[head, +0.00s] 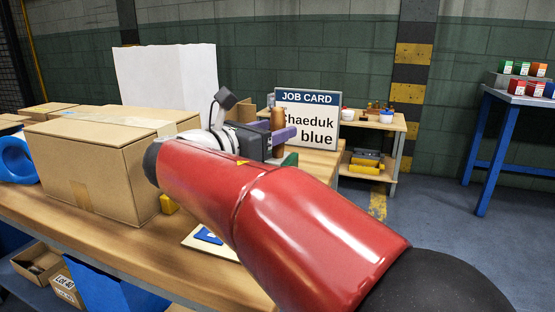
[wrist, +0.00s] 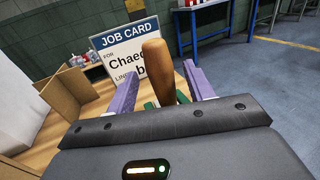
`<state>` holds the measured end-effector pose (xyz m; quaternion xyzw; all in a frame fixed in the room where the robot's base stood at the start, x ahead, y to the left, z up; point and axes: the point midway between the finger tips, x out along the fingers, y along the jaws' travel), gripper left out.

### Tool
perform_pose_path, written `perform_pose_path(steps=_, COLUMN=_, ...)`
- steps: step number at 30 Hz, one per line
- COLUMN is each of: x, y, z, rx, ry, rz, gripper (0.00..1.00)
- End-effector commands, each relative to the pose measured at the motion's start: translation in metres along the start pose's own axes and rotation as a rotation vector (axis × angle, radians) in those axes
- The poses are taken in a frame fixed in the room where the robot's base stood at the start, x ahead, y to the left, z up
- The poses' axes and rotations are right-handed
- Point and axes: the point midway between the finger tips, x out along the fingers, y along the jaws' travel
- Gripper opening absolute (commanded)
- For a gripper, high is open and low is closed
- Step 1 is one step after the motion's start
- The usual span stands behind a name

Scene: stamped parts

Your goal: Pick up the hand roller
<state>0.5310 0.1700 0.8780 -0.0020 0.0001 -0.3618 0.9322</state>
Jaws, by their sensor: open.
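A brown, rounded upright handle, which looks like that of the hand roller (wrist: 158,68), stands between the two purple fingers of my gripper (wrist: 163,80) in the wrist view. The fingers are apart, one on each side of it, and a gap shows at each side. Its lower end is hidden behind the gripper body, with green parts (wrist: 183,97) near its foot. In the head view the brown handle (head: 277,119) shows beyond my gripper (head: 284,124), partly covered by a finger.
A job card sign (head: 308,118) stands close behind the handle. Cardboard boxes (head: 100,160) fill the bench's left side, beside a white panel (head: 170,85). A blue-topped card (head: 208,236) lies on the bench under my arm. A shelf unit (head: 398,128) stands behind.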

Motion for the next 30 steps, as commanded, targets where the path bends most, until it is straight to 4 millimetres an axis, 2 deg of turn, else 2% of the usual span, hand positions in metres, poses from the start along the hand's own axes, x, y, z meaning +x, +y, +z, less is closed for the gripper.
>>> perform_pose_path(steps=3, x=0.0135, y=-0.0013, z=0.0008, rx=0.003, ry=0.000, rz=-0.002, gripper=0.52)
perform_pose_path(steps=11, x=0.0167, y=-0.0011, z=0.0012, rx=0.003, ry=0.001, rz=-0.001, gripper=0.52)
perform_pose_path(steps=14, x=0.0166, y=-0.0011, z=0.0012, rx=0.003, ry=0.001, rz=-0.001, gripper=0.42)
perform_pose_path(steps=22, x=0.0164, y=-0.0012, z=0.0011, rx=0.003, ry=0.001, rz=-0.001, gripper=0.07)
perform_pose_path(steps=30, x=0.0164, y=-0.0013, z=0.0027, rx=0.004, ry=0.001, rz=-0.001, gripper=0.05)
